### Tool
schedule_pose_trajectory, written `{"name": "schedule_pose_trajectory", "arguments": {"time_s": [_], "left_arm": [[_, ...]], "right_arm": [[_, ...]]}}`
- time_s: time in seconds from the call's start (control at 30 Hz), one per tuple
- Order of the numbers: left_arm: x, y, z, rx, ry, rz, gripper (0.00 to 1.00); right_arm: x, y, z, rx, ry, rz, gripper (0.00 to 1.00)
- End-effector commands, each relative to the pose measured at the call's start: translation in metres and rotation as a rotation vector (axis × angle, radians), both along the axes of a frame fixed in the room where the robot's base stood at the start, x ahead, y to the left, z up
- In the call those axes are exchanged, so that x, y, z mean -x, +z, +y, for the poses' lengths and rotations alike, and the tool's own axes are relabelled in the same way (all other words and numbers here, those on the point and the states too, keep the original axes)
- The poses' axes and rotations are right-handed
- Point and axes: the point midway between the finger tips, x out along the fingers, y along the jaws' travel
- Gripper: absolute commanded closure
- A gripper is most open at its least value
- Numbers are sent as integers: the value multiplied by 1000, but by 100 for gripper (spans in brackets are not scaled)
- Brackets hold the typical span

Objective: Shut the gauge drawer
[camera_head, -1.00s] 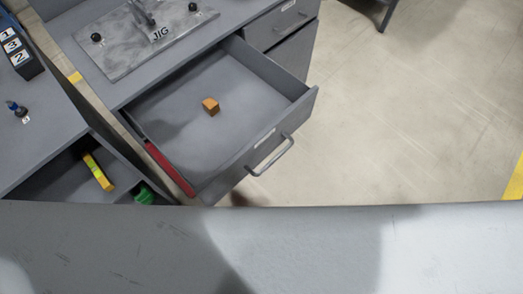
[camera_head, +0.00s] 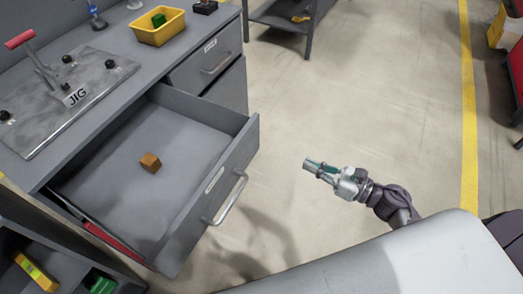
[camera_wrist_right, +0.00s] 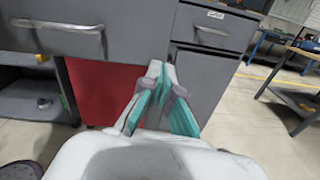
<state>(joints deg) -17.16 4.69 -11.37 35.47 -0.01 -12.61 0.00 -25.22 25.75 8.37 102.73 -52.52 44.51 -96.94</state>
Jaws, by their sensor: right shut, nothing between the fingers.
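The gauge drawer (camera_head: 208,190) is pulled well out of the grey workbench in the head view. A small orange-brown block (camera_head: 150,162) lies inside it. Its metal bar handle (camera_head: 228,200) is on the front; a handle (camera_wrist_right: 58,25) also shows at the upper left of the right wrist view. My right gripper (camera_head: 308,164) is shut and empty, to the right of the drawer front and apart from it, over the floor. In the right wrist view its fingers (camera_wrist_right: 163,72) point toward the bench front. My left gripper is not in view.
A closed drawer (camera_head: 208,62) sits beyond the open one. On the bench top are a metal jig plate (camera_head: 90,90) and a yellow bin (camera_head: 160,27). A lower shelf at the bottom left holds a yellow piece (camera_head: 36,272) and a green piece (camera_head: 101,282). The floor right of the drawer is clear.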

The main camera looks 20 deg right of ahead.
Motion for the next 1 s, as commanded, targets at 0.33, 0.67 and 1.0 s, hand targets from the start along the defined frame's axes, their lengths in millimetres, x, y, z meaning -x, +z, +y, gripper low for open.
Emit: {"name": "schedule_pose_trajectory", "arguments": {"time_s": [0.33,0.67,1.0], "left_arm": [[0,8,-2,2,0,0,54],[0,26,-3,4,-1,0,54],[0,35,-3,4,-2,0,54]], "right_arm": [[-17,17,31,93,60,-98,100],[-67,17,81,91,59,-95,100],[-92,13,106,92,57,-91,100]]}}
